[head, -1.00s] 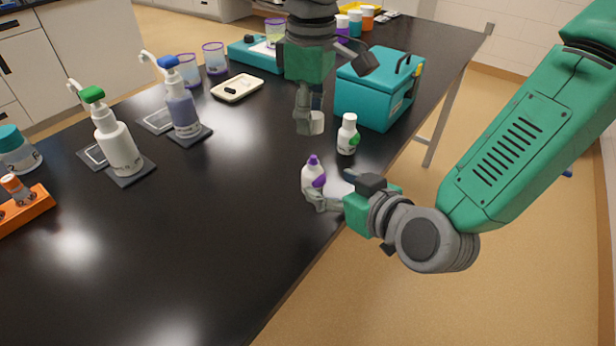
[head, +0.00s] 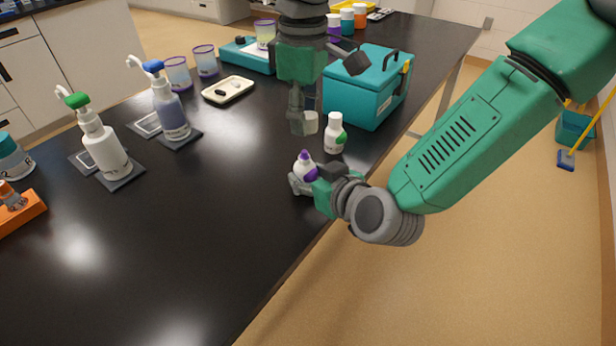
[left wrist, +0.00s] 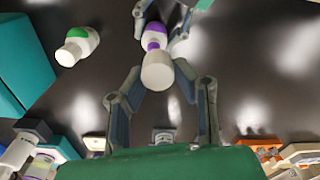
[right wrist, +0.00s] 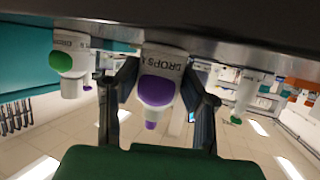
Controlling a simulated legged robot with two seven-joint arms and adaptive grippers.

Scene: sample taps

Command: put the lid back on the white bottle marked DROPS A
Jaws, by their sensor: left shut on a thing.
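A white bottle with a purple nozzle and purple patch (head: 301,169) stands upright near the table's front edge. Its print reads DROPS in the right wrist view (right wrist: 164,62); the letter after it is unclear. My right gripper (head: 302,187) is open, with its fingers on either side of this bottle. My left gripper (head: 303,122) is shut on a white lid (head: 311,122) and holds it above the table, behind the bottle and apart from it. In the left wrist view the lid (left wrist: 157,71) lies between the fingertips, with the bottle (left wrist: 154,32) beyond it.
A white bottle with a green patch (head: 334,133) stands close behind the purple one. A teal box (head: 352,95) is behind that. Pump bottles (head: 104,150) and a cream tray (head: 228,89) are to the left. The middle of the black table is clear.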

